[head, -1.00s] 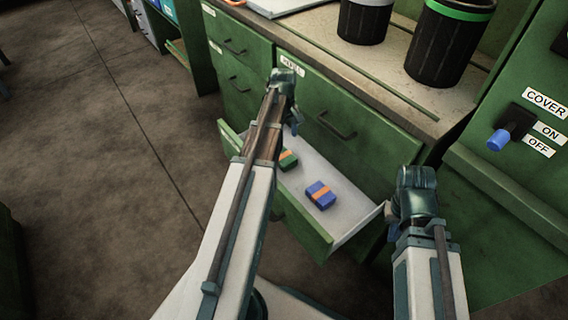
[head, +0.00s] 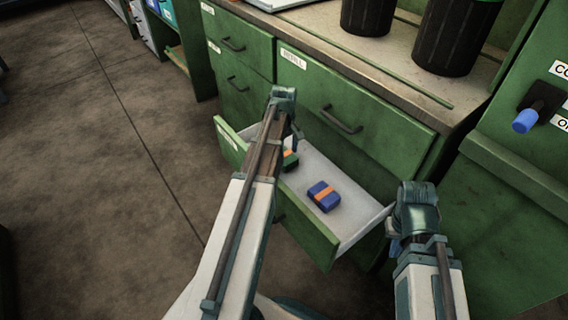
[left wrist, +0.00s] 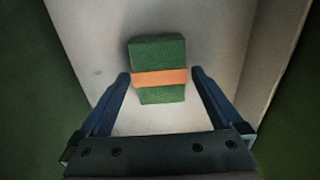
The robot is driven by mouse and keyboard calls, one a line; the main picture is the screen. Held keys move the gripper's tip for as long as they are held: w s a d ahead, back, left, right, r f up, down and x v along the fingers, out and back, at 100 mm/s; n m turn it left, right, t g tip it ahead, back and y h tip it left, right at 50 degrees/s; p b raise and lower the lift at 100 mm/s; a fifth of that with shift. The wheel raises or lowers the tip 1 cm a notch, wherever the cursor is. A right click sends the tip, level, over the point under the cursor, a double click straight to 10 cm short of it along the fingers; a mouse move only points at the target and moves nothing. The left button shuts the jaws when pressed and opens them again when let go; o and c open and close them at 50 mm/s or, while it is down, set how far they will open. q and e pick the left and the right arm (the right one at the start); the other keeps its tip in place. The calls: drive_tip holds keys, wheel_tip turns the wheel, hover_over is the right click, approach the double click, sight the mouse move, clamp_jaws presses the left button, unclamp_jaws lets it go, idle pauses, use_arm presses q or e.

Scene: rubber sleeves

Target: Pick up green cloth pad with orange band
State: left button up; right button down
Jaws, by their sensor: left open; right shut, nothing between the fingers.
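The green cloth pad with an orange band (head: 291,160) lies in the open drawer (head: 347,189), partly hidden behind my left arm in the head view. In the left wrist view the green pad (left wrist: 157,56) lies on the pale drawer floor, ahead of and between the fingertips. My left gripper (left wrist: 160,80) is open, with one finger to each side of the orange band and nothing held. In the head view my left gripper (head: 296,138) is over the drawer. My right gripper (head: 394,240) is at the drawer's right end, shut and empty, its fingers mostly hidden.
A blue pad with an orange band (head: 324,196) lies in the same drawer, right of the green pad. Closed green drawers (head: 355,105) stand above and behind. Two black bins (head: 455,40) stand on the counter. A blue-knobbed switch (head: 525,121) is at right.

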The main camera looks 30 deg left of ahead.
sight(284, 155)
use_arm(q)
wheel_tip(284, 155, down, 2)
drive_tip(key=shift+b, duration=0.55)
drive_tip(key=shift+r, duration=0.1)
use_arm(e)
drive_tip(key=shift+f, duration=0.95)
use_arm(q)
drive_tip(key=shift+c, duration=0.2)
drive_tip(key=c, duration=1.1)
drive_tip(key=shift+c, duration=0.2)
drive_tip(key=shift+r+p, duration=0.15)
drive_tip(key=shift+p, duration=0.15)
use_arm(e)
drive_tip(key=shift+r, duration=0.2)
